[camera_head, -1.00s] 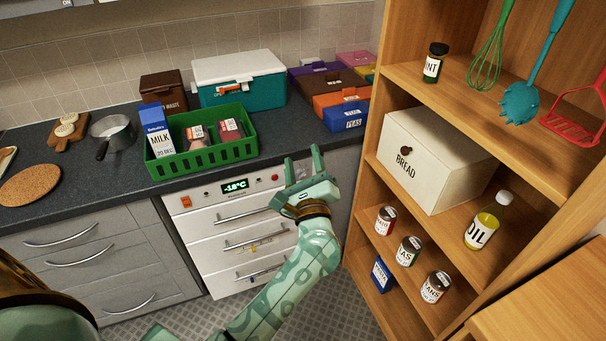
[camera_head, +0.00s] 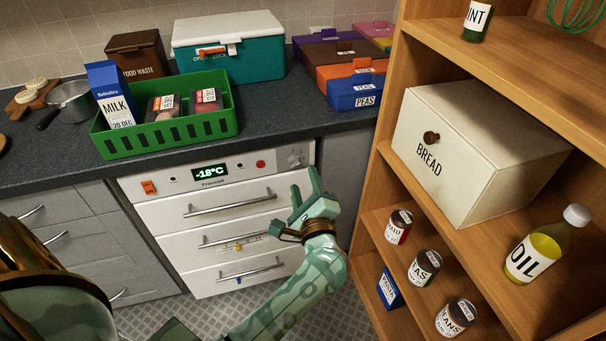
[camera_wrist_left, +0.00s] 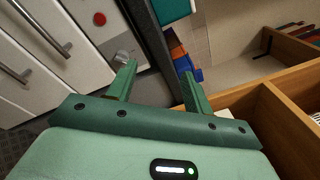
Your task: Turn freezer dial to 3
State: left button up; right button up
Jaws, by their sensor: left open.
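The freezer dial (camera_head: 295,160) is a small grey knob at the right end of the white freezer's control panel (camera_head: 222,175). In the left wrist view the dial (camera_wrist_left: 122,57) shows by the tip of one finger, partly hidden; I cannot tell whether they touch. Its number marks are too small to read. The panel's display (camera_head: 210,173) reads -18°C. My left gripper (camera_head: 306,188) is open and empty, just below and in front of the dial. My right gripper is not in view.
A dark worktop (camera_head: 270,128) overhangs above the panel and holds a green basket (camera_head: 170,133), a teal cooler (camera_head: 245,62) and coloured boxes. A wooden shelf unit (camera_head: 400,195) with a bread bin (camera_head: 465,150), jars and oil stands close on the right.

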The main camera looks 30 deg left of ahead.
pick_arm(q)
jog(key=b, duration=0.6)
send_near(295, 166)
jog(key=shift+m, duration=0.3)
jog(key=b+x, duration=0.2)
jog(key=x, duration=0.7)
jog(key=shift+w+a+r, duration=0.1)
jog(key=shift+a, duration=0.05)
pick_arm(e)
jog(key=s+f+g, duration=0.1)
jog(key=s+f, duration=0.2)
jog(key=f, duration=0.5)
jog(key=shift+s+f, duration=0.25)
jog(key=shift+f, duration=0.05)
pick_arm(q)
jog(key=c, duration=0.9)
